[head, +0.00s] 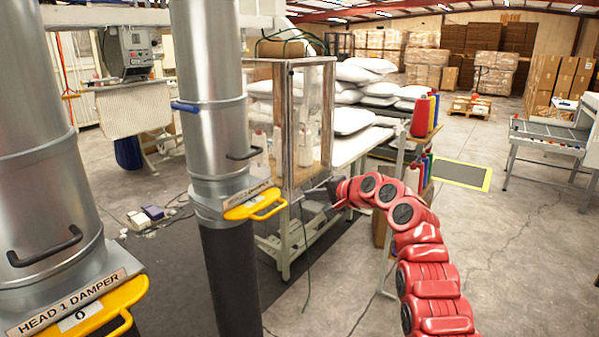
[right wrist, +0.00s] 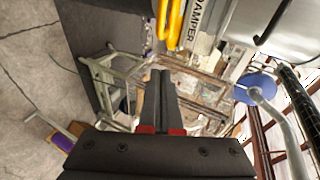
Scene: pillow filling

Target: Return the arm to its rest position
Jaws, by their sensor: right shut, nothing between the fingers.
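My red right arm (head: 420,245) comes in from the lower right of the head view and bends over to the left. My left arm and gripper are not in view.
Two steel pipes (head: 205,90) stand close on the left; the far-left one has a second yellow handle (head: 88,310) labelled HEAD 1 DAMPER. A table with white pillows (head: 355,120) and a rack of thread cones (head: 420,118) stand behind my arm. The floor at right (head: 530,250) is clear.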

